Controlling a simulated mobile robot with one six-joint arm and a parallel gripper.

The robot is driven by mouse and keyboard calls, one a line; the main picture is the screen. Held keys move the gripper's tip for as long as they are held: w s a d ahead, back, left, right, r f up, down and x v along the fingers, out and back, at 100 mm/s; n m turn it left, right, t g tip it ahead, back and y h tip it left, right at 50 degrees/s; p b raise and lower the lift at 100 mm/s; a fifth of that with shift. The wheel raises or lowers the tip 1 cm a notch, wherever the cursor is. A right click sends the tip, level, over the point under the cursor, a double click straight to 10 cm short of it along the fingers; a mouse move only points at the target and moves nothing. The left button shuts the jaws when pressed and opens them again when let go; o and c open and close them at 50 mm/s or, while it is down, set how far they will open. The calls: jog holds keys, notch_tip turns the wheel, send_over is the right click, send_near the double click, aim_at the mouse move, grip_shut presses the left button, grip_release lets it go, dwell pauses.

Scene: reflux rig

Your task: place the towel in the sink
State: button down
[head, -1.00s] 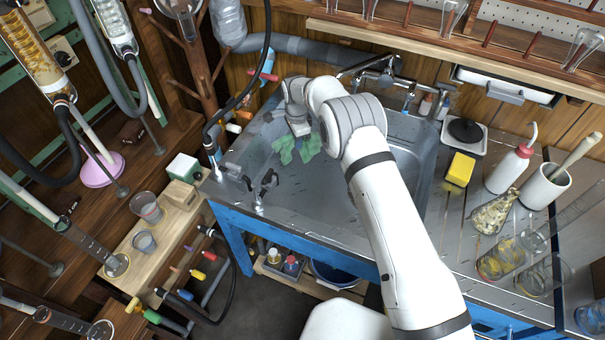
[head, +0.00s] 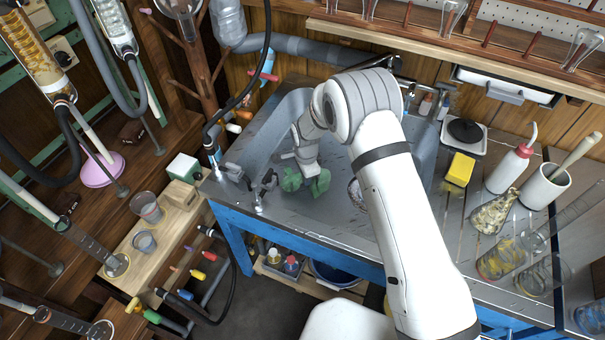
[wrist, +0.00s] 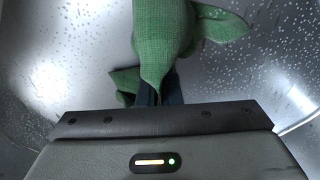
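The green towel (head: 320,182) hangs bunched below my gripper (head: 307,174), inside the outline of the metal sink (head: 335,212) in the head view. In the wrist view my gripper (wrist: 160,94) is shut on a pinch of the towel (wrist: 165,35), with loose folds spreading beyond the fingers. Wet, drop-covered metal of the sink (wrist: 75,55) lies around and behind the towel. I cannot tell whether the towel's lower folds touch the basin floor. My arm hides the right part of the basin.
A round pale object (head: 355,192) shows in the basin, partly behind my arm. Black valves (head: 262,187) stand on the sink's front left rim. A yellow sponge (head: 460,169), a red-capped bottle (head: 509,168) and glassware crowd the counter at right.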

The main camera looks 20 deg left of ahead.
jog(key=c, duration=1.2)
grip_release()
jog(key=s+d+r+p, duration=0.2)
jog(key=s+r+p, duration=0.1)
jog(key=r, duration=0.7)
jog(key=shift+s+d+p, duration=0.2)
jog(key=shift+d+p, duration=0.1)
jog(key=shift+p, duration=0.55)
jog(key=shift+w+d, duration=0.15)
jog(key=shift+w, duration=0.1)
jog(key=c, duration=0.3)
jog(key=w+d, duration=0.1)
jog(key=w, duration=0.2)
jog(key=w+d, duration=0.1)
jog(key=shift+w+d+r, duration=0.15)
jog(key=shift+d, duration=0.2)
jog(key=c, duration=0.7)
notch_tip(320, 180, down, 2)
jog(key=shift+f, duration=0.4)
